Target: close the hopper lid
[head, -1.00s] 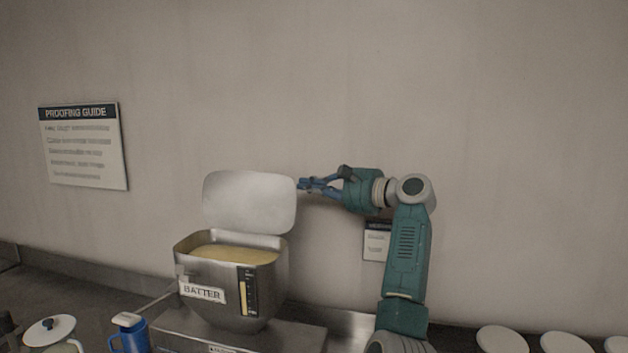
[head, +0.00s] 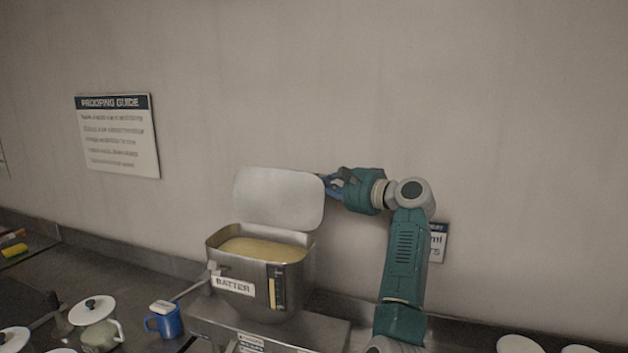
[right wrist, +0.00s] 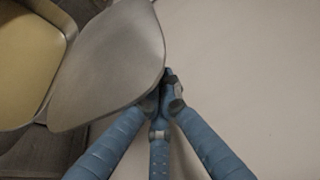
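The steel batter hopper (head: 242,304) stands in the head view with yellow batter (head: 262,250) inside. Its pale metal lid (head: 279,199) is open, standing up at the back of the rim. The lid also fills the upper left of the right wrist view (right wrist: 112,60). My right gripper (head: 326,186) is at the lid's right edge. In the right wrist view its blue fingers (right wrist: 166,92) converge to closed tips at that edge, one tip partly hidden by the lid. I cannot tell whether they touch it. My left gripper is out of view.
The hopper stands on a metal base (head: 262,332) on the dark counter. To its left are a blue jug (head: 170,322) and a lidded pale pot (head: 95,327). White round tops (head: 518,345) sit at the lower right. The wall is close behind.

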